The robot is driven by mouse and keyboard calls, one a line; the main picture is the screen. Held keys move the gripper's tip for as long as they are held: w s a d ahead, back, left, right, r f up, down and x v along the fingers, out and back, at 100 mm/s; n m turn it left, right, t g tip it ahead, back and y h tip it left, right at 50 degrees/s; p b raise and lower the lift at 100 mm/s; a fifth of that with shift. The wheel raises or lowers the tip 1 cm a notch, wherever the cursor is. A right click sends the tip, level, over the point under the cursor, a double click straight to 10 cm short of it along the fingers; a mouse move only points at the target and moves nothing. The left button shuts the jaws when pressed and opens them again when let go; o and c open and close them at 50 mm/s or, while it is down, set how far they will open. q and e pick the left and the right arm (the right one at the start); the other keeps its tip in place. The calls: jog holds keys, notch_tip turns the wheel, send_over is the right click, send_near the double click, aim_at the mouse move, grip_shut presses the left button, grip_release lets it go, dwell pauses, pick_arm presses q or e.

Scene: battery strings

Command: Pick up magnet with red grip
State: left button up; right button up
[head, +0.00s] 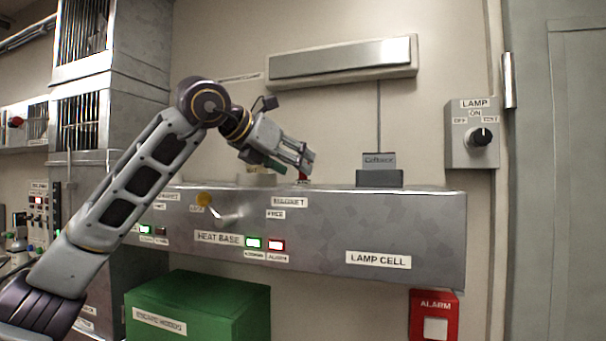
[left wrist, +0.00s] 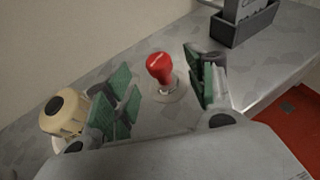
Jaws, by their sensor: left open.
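The magnet with the red grip (left wrist: 160,68) stands upright on the grey metal ledge in the left wrist view, on a pale round base. In the head view only a small red part (head: 303,176) of it shows below my fingers. My left gripper (left wrist: 165,88) is open, with green-padded fingers to the left and right of the red grip in the picture. The fingers do not visibly touch it. In the head view my left gripper (head: 302,157) hangs just above the ledge. My right gripper is not in view.
A cream cylinder with a dark top (left wrist: 66,108) stands left of the magnet. A dark grey holder (left wrist: 243,26) stands to the right, labelled in the head view (head: 379,178). The ledge's front panel (head: 400,225) drops off toward me. A lamp switch box (head: 472,134) is on the wall.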

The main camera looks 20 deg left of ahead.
pick_arm(q)
jog(key=x, duration=0.3)
jog(key=shift+p, duration=0.35)
jog(key=shift+w+d+f, duration=0.25)
jog(key=shift+w, duration=0.25)
jog(key=shift+c, duration=0.3)
jog(key=c, duration=1)
jog(key=shift+c, duration=0.3)
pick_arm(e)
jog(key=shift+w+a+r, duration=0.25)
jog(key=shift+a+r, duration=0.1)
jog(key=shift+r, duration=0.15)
pick_arm(q)
jog(key=shift+r, duration=0.15)
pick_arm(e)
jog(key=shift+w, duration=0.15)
